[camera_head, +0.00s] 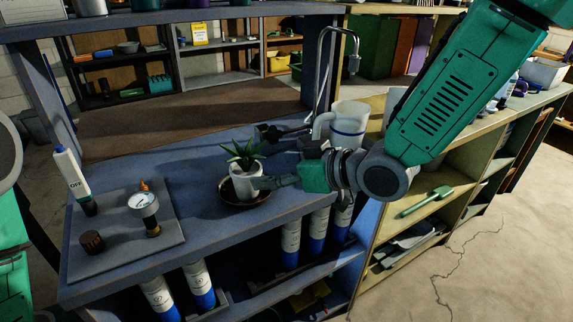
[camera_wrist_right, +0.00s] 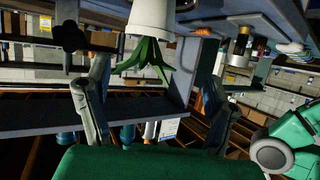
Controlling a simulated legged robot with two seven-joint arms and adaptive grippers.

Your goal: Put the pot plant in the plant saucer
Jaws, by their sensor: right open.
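The pot plant is a white pot (camera_head: 246,181) with spiky green leaves (camera_head: 243,152). It stands upright on the blue bench, within the rim of the round dark brown plant saucer (camera_head: 238,202). My right gripper (camera_head: 264,158) reaches in from the right and is open, with one finger in front of the pot and the other behind. In the right wrist view the pot (camera_wrist_right: 165,14) appears upside down between the spread fingers of the gripper (camera_wrist_right: 142,48). Contact between fingers and pot cannot be told. My left gripper is out of view.
A tap (camera_head: 322,80) and a clear jug (camera_head: 349,128) stand behind my right gripper. Blue-and-white cylinders (camera_head: 291,242) sit below.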

